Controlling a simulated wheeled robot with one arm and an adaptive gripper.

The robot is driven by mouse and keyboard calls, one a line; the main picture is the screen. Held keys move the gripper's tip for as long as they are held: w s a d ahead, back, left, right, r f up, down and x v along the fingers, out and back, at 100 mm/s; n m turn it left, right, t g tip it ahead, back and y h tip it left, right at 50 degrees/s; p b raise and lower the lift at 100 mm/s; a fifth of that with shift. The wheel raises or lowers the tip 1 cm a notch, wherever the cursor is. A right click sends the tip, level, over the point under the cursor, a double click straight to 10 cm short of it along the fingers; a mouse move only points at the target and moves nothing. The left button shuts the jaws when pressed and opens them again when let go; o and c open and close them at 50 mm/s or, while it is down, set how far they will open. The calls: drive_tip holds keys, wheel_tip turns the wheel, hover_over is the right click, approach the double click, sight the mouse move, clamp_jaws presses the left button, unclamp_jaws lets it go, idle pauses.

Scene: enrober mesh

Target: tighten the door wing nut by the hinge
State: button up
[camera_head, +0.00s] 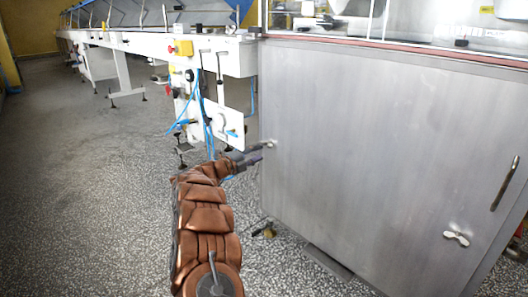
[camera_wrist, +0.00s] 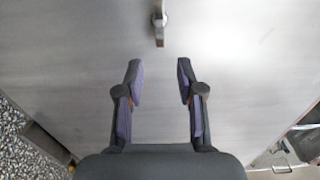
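The grey metal door (camera_head: 370,150) fills the right of the head view and most of the wrist view (camera_wrist: 240,50). A small metal wing nut (camera_head: 269,143) sits near its left edge, on the side away from the handle. In the wrist view this wing nut (camera_wrist: 159,25) is at the top middle, its wings running up and down the picture. My gripper (camera_wrist: 159,68) is open and empty, its fingertips apart and below the wing nut in that view. In the head view my gripper (camera_head: 260,152) is just beside the wing nut. No hinge can be made out clearly.
A second wing nut (camera_head: 457,237) is low on the door's right, near a dark bar handle (camera_head: 505,183). A white conveyor frame (camera_head: 220,55) with blue hoses and knobs stands to the left of the door. The speckled floor (camera_head: 80,190) at left is clear.

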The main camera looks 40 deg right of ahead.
drive_tip(key=shift+a, duration=2.7)
